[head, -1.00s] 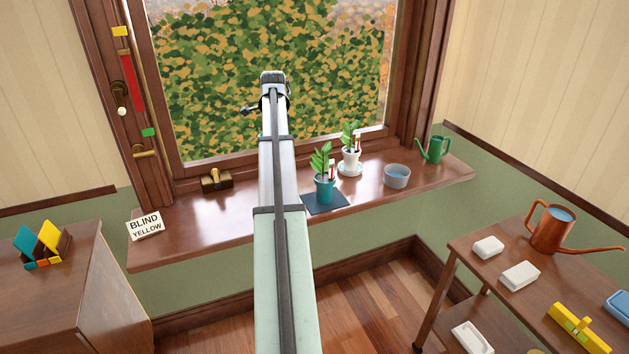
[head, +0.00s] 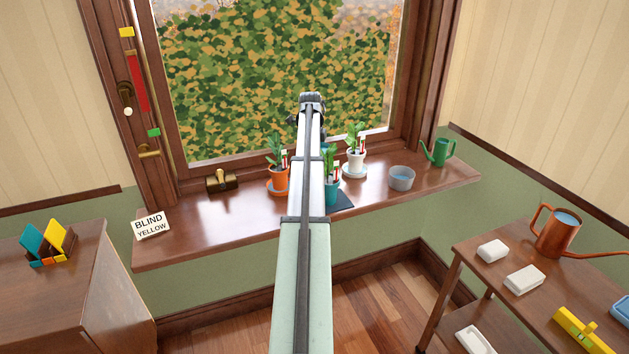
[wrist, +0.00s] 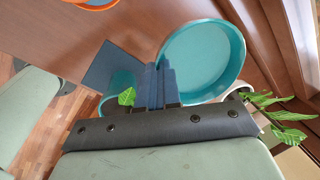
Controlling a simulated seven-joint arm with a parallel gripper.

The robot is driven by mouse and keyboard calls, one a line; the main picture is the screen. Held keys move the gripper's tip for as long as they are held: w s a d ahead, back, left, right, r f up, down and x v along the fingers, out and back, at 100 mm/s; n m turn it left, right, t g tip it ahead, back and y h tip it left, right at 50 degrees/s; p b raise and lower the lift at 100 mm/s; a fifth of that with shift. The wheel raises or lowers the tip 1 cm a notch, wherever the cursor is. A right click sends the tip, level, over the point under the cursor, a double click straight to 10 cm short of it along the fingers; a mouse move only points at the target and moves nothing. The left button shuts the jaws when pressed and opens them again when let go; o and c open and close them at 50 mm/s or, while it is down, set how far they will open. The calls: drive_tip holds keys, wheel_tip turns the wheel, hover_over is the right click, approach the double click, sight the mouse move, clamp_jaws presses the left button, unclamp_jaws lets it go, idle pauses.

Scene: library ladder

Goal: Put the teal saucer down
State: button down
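The teal saucer (wrist: 207,58) is large and close in the wrist view, its inner face towards the camera. My gripper (wrist: 160,72) has its dark fingers close together at the saucer's left rim and appears shut on it. In the head view my arm hides the saucer and fingertips. The teal pot (head: 332,192) with a plant stands on a dark mat (head: 346,201) on the windowsill; the mat also shows in the wrist view (wrist: 104,66), left of the fingers, the pot partly behind them.
On the sill (head: 215,215), an orange pot (head: 279,180) stands left of my arm; a white pot (head: 356,161), a grey-blue bowl (head: 401,178) and a green watering can (head: 439,152) stand right. A brass-coloured block (head: 222,182) sits further left.

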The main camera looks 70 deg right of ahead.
wheel_tip(320, 180, down, 12)
drive_tip(key=shift+r, duration=0.1)
idle(0.5)
drive_tip(key=c, duration=1.3)
unclamp_jaws()
drive_tip(key=shift+c, duration=0.2)
wheel_tip(320, 180, up, 12)
drive_tip(key=a, duration=0.2)
drive_tip(key=shift+a, duration=0.1)
